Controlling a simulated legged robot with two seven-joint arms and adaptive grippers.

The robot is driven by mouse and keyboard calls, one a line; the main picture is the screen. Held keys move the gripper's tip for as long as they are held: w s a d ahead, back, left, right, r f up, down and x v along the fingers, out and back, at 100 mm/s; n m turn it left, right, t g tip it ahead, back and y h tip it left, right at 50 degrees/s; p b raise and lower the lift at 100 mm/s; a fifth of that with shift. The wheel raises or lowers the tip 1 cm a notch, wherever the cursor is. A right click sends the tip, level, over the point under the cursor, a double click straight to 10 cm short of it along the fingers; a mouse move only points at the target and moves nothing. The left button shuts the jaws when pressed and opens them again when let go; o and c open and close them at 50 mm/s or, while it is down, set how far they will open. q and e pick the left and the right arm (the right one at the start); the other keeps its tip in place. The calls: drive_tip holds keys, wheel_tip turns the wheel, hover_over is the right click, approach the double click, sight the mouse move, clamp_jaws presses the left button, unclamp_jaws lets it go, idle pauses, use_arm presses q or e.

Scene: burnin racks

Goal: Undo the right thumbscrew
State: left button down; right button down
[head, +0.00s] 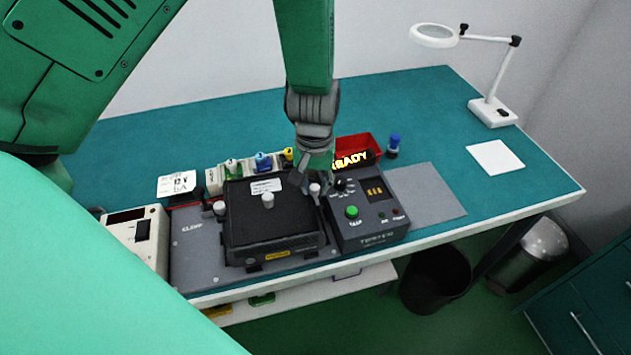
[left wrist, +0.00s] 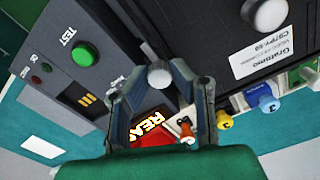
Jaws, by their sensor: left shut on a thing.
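The black lidded box (head: 268,228) sits on the grey plate beside the tester, with a pale knob (head: 267,200) on its lid. The right thumbscrew (head: 315,189) has a pale round head and stands at the box's right side, by the tester. My left gripper (head: 315,187) comes down from above and is shut on this thumbscrew. In the left wrist view the thumbscrew head (left wrist: 160,75) shows between the two fingers. The left thumbscrew (head: 219,208) stands at the box's left side, clear of the gripper. My right gripper is not in view.
The tester (head: 367,232) with a green TEST button (head: 352,212) stands close on the right. A red bin (head: 358,148) and several coloured connectors lie behind the box. A white power unit (head: 135,238) stands left. The bench's back left is clear.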

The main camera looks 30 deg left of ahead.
sight(315, 186)
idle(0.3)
use_arm(q)
drive_tip(key=c, duration=1.4)
unclamp_jaws()
drive_tip(key=shift+w, duration=0.1)
drive_tip(key=shift+r, duration=0.45)
wheel_tip(315, 186, up, 11)
